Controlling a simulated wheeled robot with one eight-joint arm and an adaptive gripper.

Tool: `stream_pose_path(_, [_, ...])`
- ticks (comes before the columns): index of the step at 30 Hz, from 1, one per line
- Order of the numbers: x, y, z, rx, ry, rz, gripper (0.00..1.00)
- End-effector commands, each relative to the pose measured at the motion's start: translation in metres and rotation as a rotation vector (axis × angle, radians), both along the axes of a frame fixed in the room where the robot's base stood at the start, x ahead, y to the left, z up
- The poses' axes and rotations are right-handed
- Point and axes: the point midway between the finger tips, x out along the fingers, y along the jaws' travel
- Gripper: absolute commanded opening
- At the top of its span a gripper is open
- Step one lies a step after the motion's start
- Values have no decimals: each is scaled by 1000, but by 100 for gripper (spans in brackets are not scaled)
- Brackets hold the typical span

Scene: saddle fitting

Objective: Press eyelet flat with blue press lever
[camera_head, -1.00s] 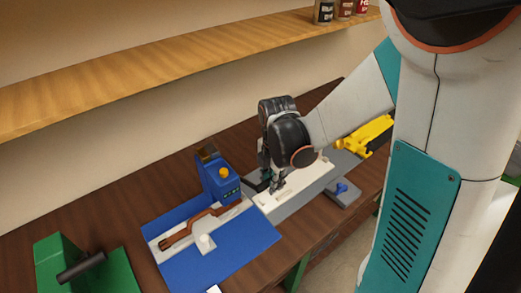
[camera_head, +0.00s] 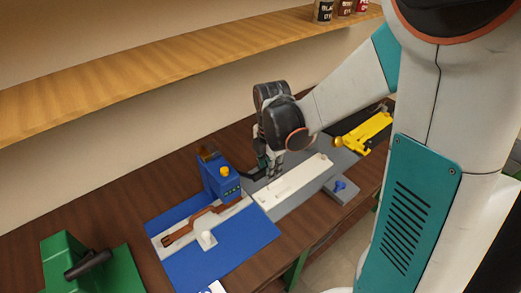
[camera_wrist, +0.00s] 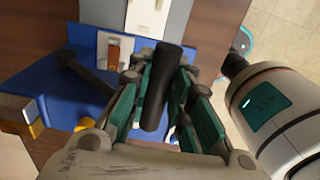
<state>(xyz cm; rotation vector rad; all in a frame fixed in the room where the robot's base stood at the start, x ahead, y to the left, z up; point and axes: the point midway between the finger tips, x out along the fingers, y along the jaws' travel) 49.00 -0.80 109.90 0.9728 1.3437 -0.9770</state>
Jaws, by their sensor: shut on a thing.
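The blue press (camera_head: 219,181) stands on a blue base with a yellow knob on its top. Its black lever (camera_wrist: 88,76) reaches toward my gripper (camera_head: 274,172) in the wrist view. My gripper is shut on a black cylindrical grip (camera_wrist: 163,85), apparently the lever's end; the fingers hide the join. The brown leather strap (camera_head: 200,224) lies in a white holder on the blue base, and its end shows near the press in the wrist view (camera_wrist: 112,48). The eyelet is too small to tell.
A long white block (camera_head: 298,181) lies on a grey plate just right of the press. A green press (camera_head: 75,262) stands at the lower left, and a yellow tool (camera_head: 362,134) at the right. A wooden shelf (camera_head: 150,78) runs along the wall above.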

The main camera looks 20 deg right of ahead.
Motion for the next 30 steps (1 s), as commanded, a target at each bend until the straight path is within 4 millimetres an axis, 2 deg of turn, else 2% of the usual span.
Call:
stream_pose_path(4, [3, 1, 9, -1, 4, 0, 6])
stream_pose_path(30, [31, 10, 28, 1, -3, 0, 6])
